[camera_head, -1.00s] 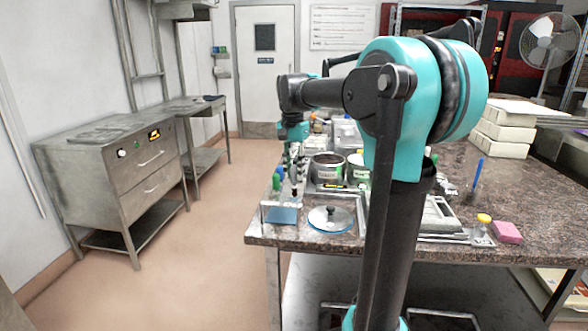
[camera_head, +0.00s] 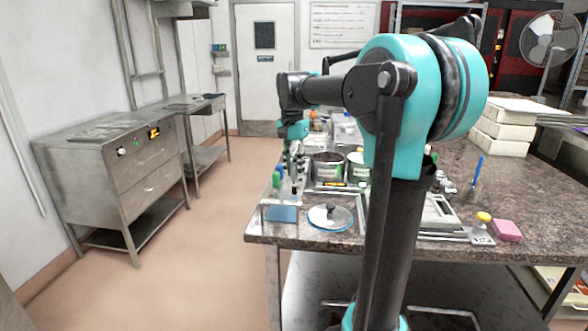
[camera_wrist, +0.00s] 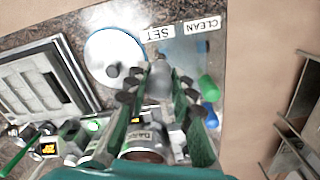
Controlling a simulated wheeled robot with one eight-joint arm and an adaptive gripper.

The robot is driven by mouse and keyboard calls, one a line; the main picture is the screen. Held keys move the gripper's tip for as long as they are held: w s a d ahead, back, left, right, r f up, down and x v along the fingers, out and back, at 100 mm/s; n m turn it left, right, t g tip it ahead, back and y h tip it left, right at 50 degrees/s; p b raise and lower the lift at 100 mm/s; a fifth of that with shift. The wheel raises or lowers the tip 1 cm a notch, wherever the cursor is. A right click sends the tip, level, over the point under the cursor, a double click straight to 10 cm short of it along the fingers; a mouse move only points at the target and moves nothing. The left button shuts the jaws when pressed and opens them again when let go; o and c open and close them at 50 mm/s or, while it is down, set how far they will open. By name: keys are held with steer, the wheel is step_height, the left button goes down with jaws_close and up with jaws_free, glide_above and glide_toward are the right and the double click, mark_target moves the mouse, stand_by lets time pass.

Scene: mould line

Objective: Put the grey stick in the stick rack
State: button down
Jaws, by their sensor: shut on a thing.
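My gripper (camera_wrist: 158,84) is shut on a grey, rounded piece (camera_wrist: 160,80), which I take to be the grey stick, seen nearly end-on between the fingers in the wrist view. In the head view my gripper (camera_head: 293,172) hangs over the left edge of the worktop, small and partly mixed with things behind it. Close beside it stand a green-topped stick (camera_head: 276,180) and a blue-topped one; green (camera_wrist: 207,88) and blue (camera_wrist: 209,116) tops also show right of the fingers in the wrist view. The rack holding them cannot be made out clearly.
A bluish plate (camera_head: 281,214) lies at the worktop's front left corner; labels SET (camera_wrist: 158,33) and CLEAN (camera_wrist: 202,24) show near it. A round lidded dish (camera_head: 331,217) lies to its right. Tins (camera_head: 327,168) stand behind. Open floor lies left of the worktop.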

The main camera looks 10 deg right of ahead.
mark_target(294, 185)
steer(key=shift+f, duration=0.15)
steer(key=shift+f, duration=2.8)
steer(key=c, duration=1.2)
jaws_free()
steer(key=shift+o, duration=0.3)
steer(key=o, duration=0.3)
